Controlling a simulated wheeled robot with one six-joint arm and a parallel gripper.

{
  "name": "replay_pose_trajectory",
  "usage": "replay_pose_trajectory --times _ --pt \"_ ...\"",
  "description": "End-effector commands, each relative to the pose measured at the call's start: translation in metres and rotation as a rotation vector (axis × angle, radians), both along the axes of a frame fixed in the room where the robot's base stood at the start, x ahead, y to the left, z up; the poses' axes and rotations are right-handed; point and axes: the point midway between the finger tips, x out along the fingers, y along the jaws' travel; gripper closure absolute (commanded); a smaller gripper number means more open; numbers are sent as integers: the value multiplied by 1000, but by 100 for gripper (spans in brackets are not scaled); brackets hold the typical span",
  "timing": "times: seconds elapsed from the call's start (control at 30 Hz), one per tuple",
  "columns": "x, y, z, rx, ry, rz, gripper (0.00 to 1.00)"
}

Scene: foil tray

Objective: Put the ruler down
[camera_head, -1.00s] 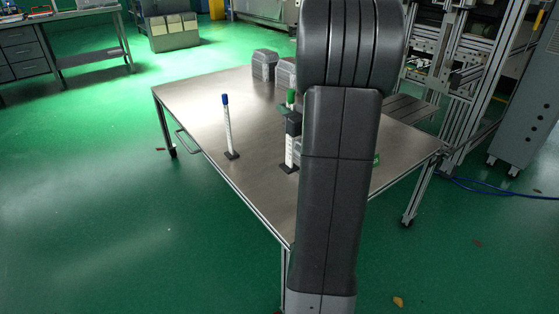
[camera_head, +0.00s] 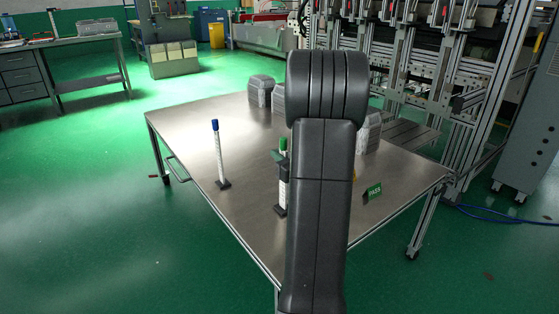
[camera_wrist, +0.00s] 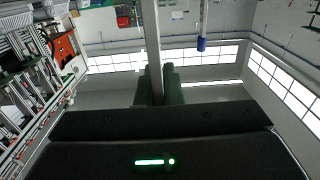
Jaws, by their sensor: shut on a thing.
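A white ruler post with a green cap (camera_head: 283,144) stands upright, with its dark foot (camera_head: 280,210) low over the table. I cannot tell for sure whether the foot touches the tabletop. My gripper, partly hidden behind my own arm in the head view, is shut on this ruler below the cap. In the wrist view my gripper (camera_wrist: 158,86) has its dark green fingers on both sides of the ruler's pale strip (camera_wrist: 151,35). A similar post with a blue cap (camera_head: 218,152) stands on the table to the left.
The metal table (camera_head: 190,130) has clear room around the blue-capped post. Grey foil-like containers (camera_head: 261,91) stand at the back, partly hidden by my arm. A green PASS sign (camera_head: 374,191) is at the right.

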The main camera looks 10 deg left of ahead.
Motion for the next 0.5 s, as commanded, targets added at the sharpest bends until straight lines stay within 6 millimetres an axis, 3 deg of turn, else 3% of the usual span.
replay_pose_trajectory --times 0.37,0.4,0.5 --pt "0 0 -5 1 -2 0 100" --pt "0 0 -4 0 -1 0 85" --pt "0 0 -4 0 -1 0 71"
